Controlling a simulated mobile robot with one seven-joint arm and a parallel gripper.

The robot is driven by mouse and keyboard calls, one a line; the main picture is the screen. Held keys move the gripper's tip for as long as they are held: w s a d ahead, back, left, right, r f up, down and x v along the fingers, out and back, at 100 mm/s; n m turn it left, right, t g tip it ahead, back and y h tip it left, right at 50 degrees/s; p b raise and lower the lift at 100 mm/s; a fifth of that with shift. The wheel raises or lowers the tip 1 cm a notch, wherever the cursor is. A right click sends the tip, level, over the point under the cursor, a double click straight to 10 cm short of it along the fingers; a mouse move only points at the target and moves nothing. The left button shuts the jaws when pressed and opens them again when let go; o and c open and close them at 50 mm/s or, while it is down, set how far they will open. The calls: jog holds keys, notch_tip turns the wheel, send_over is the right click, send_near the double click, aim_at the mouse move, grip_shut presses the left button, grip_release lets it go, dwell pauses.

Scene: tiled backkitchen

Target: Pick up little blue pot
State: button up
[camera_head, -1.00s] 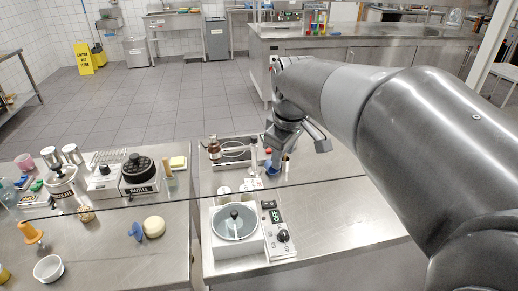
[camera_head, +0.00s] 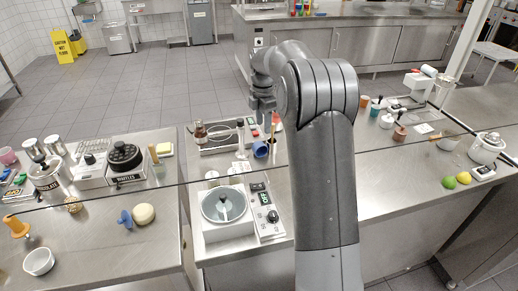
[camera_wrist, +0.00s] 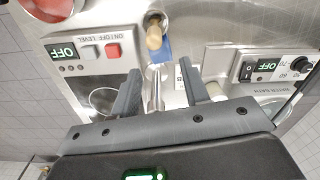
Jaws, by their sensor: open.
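The little blue pot (camera_head: 260,150) stands on the steel counter beside a small appliance, just below my gripper in the head view. In the wrist view a blue patch (camera_wrist: 166,52) shows beyond the fingertips, partly hidden by a wooden-tipped tool that seems to stand in or beside it. My gripper (camera_wrist: 159,70) is open, with nothing clearly held between its fingers. In the head view my gripper (camera_head: 264,122) hangs above the back of the counter, apart from the pot.
A water bath (camera_head: 228,207) with an OFF display stands in front. A brown bottle (camera_head: 200,134) and a steel stand are to the left of the pot. A waffle maker (camera_head: 125,158) sits on the left table. Several small pots and limes (camera_head: 449,182) are on the right.

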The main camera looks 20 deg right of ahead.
aim_at(263, 144)
notch_tip(263, 144, down, 11)
jog(key=shift+w+r, duration=0.1)
dwell(0.5)
jog(key=shift+c, duration=0.4)
grip_shut()
jog(key=shift+r, duration=0.1)
